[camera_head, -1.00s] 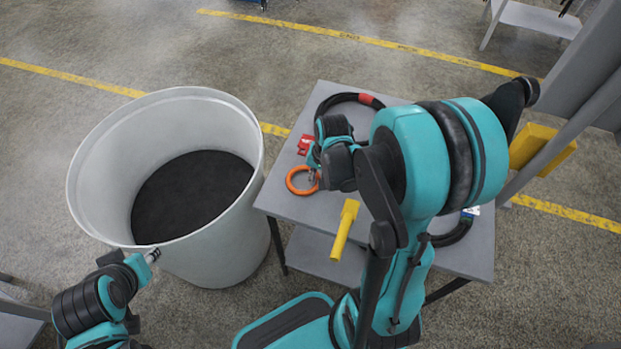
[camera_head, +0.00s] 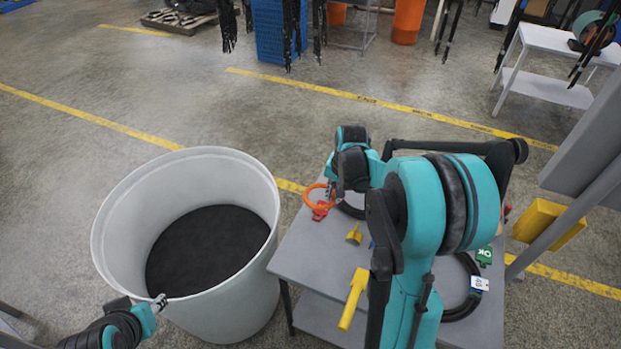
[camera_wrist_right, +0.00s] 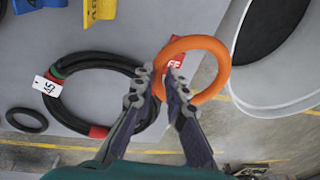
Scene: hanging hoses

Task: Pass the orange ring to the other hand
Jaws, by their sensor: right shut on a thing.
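The orange ring (camera_head: 307,191) shows at the left of my right gripper (camera_head: 328,190) in the head view. In the wrist view, the ring (camera_wrist_right: 219,76) sits with its near-left side between the fingertips of my right gripper (camera_wrist_right: 157,86), which is shut on it. The ring appears above the table's left far edge; its exact height is hard to tell. My left gripper (camera_head: 158,303) is at the lower left, by the bin's near rim. It looks empty, but its fingers are too small to judge.
A large white bin (camera_head: 112,235) stands left of the grey table (camera_head: 310,252). On the table are a red tag (camera_head: 320,210), a yellow block (camera_head: 354,234), a yellow bar (camera_head: 354,298) and black hoses (camera_wrist_right: 62,115). A grey post with a yellow block (camera_head: 548,222) stands at the right.

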